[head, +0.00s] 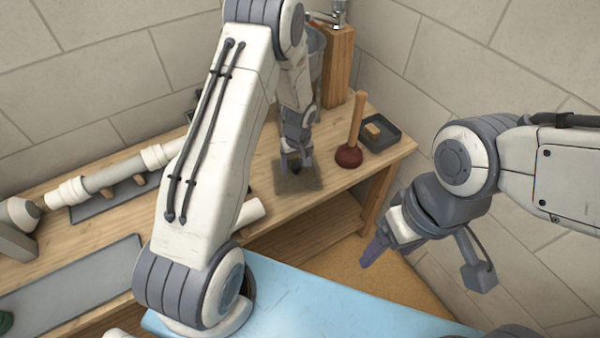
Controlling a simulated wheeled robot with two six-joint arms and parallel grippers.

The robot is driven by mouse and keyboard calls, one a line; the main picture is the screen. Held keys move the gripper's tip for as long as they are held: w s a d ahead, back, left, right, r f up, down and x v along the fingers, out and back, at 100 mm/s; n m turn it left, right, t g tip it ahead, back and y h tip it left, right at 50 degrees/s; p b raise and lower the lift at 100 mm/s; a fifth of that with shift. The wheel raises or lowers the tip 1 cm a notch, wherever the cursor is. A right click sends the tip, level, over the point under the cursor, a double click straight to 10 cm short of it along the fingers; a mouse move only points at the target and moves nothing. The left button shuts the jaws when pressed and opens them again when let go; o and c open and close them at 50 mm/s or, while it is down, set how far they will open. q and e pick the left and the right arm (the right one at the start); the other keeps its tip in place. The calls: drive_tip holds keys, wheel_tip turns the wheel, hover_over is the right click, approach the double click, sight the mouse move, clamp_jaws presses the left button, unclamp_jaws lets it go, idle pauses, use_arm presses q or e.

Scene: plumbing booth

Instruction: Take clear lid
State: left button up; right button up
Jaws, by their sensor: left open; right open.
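The clear lid (311,183) looks like a see-through, greyish square plate with a dark knob, lying on the wooden bench left of the plunger. My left gripper (296,162) points down over it, its fingers open around or just beside the knob; I cannot tell whether they touch it. The fingers partly hide the knob and the lid's far edge. My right gripper (372,256) is open and empty, low and to the right, off the bench's front edge and well away from the lid.
A red plunger (349,154) stands just right of the lid, with a dark tray (393,143) beyond. A wooden post (338,70) with a tap rises behind. A pipe (105,178) lies at left. A light blue surface (330,305) fills the front.

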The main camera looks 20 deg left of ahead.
use_arm(q)
drive_tip(key=shift+f, duration=0.25)
clamp_jaws()
drive_tip(key=shift+r, duration=0.15)
